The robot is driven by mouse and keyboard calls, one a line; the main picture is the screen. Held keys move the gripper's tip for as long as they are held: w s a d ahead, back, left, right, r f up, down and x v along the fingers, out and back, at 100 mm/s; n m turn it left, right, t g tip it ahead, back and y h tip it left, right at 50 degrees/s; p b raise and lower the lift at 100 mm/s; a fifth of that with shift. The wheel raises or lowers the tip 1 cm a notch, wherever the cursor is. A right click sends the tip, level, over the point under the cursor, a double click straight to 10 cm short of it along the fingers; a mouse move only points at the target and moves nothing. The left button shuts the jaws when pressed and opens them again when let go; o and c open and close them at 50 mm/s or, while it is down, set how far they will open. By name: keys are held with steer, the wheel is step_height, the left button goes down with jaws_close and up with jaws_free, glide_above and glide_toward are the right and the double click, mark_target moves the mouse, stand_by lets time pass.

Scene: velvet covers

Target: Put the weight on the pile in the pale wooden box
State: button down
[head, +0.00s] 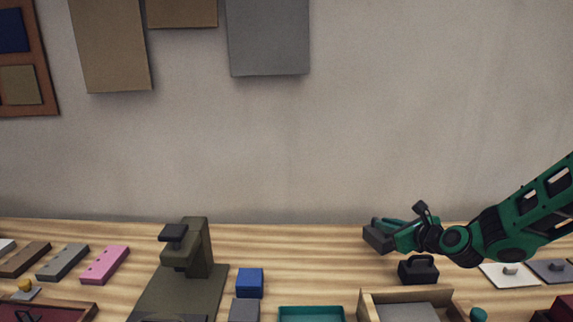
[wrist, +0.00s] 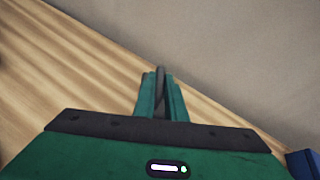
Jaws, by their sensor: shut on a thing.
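The pale wooden box (head: 372,297) is at the bottom edge in the head view, cut off below, with a grey flat pile (head: 410,311) inside. A black weight with a loop handle (head: 418,272) appears upright just behind the box. My green gripper (head: 379,226) is above and left of the weight in the head view, over the back of the table. In the wrist view, its fingers (wrist: 160,90) are close together on a thin dark thing (wrist: 160,80). I cannot tell what that thing is. No weight body shows beyond the fingertips.
A teal tray (head: 311,312) and a blue block (head: 250,282) are left of the box. An olive stand (head: 196,250) is farther left. Plates with knobs (head: 510,272) lie at the right. The wall is close behind the table (head: 310,250).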

mark_target(380, 233)
steer(key=r, duration=0.9)
steer(key=shift+w+d+r, duration=0.1)
steer(key=shift+w, duration=0.1)
step_height(380, 233, down, 11)
steer(key=shift+f, duration=0.1)
steer(key=shift+s+f, duration=0.15)
steer(key=shift+f, duration=0.4)
steer(key=shift+w+r, duration=0.2)
steer(key=shift+r, duration=5.45)
step_height(380, 233, down, 10)
steer(key=shift+r, duration=0.1)
steer(key=shift+s+f, duration=0.2)
steer(key=shift+f, duration=0.45)
